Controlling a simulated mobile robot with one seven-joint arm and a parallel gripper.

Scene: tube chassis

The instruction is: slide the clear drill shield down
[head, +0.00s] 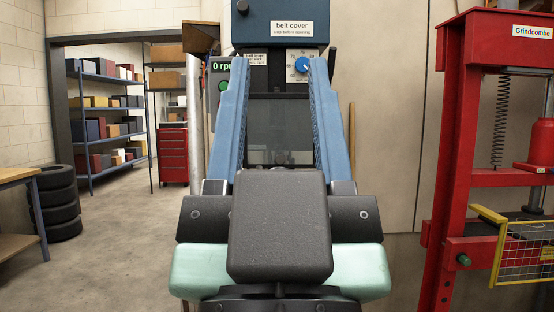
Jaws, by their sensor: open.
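The drill press head, a dark blue box (252,25) labelled "belt cover", stands straight ahead at the top of the head view. A grey see-through panel (280,128), which looks like the clear drill shield, hangs below it. My gripper (279,75) is open, with one blue finger on each side of the panel in the picture. I see nothing held between the fingers. Whether the fingers touch the shield or stay in front of it, I cannot tell. My dark wrist hides what lies below the shield, and the fingers cover its sides.
A display reading 0 rpm (221,66) and a blue knob (302,64) are beside the fingertips. A red press frame (455,150) with a yellow mesh guard (525,250) stands close on the right. Tyres (58,212) and a bench (18,178) are left, with open floor between.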

